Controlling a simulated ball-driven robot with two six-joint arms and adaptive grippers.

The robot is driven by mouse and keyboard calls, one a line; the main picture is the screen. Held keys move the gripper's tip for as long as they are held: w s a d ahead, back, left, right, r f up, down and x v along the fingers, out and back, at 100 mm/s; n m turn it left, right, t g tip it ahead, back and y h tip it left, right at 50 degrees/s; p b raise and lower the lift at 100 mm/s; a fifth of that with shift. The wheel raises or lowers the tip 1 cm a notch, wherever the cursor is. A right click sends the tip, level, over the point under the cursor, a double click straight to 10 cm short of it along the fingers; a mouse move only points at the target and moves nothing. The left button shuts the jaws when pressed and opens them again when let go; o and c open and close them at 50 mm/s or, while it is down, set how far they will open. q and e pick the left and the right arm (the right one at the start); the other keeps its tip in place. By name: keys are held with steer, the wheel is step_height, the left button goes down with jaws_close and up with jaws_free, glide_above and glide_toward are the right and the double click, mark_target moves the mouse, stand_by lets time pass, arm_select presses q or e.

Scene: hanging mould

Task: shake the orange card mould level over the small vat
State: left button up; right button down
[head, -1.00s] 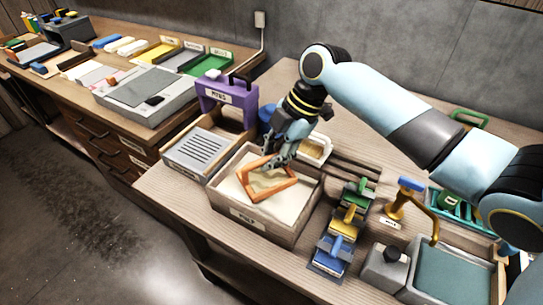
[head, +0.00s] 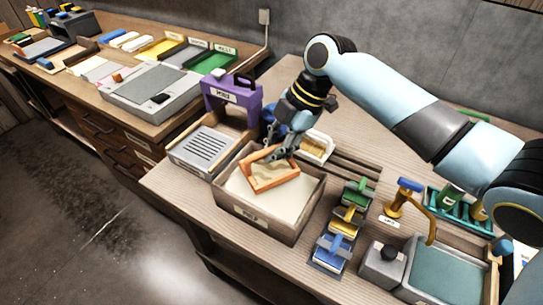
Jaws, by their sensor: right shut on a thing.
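The orange card mould (head: 272,187) is a rectangular frame with a beige sheet area inside. It is over the back left part of the small vat (head: 257,225), a wooden box of pale pulp with a label on its front. The mould looks somewhat tilted, and I cannot tell how far above the pulp it is. My right gripper (head: 280,153) is shut on the far edge of the mould. My left gripper is out of view.
A slatted grey tray (head: 204,147) and a purple rack (head: 232,93) stand left of and behind the vat. Blue, yellow and green blocks with handles (head: 343,222) line its right side. A basin with a grey-green bed (head: 445,275) lies further right.

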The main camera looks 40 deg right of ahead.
steer(key=shift+w+a+b, duration=0.3)
steer(key=shift+w+a, duration=0.1)
steer(key=shift+w, duration=0.45)
steer(key=shift+s+d+r+p, duration=0.1)
steer(key=shift+s+d+p, duration=0.2)
steer(key=shift+s+p, duration=0.25)
steer(key=shift+s+d+r+p, duration=0.1)
steer(key=shift+s+d+p, duration=0.15)
steer(key=shift+s+p, duration=0.3)
steer(key=shift+s+d+f, duration=0.1)
steer(key=shift+s+d, duration=0.1)
steer(key=shift+s, duration=0.4)
steer(key=shift+f, duration=0.1)
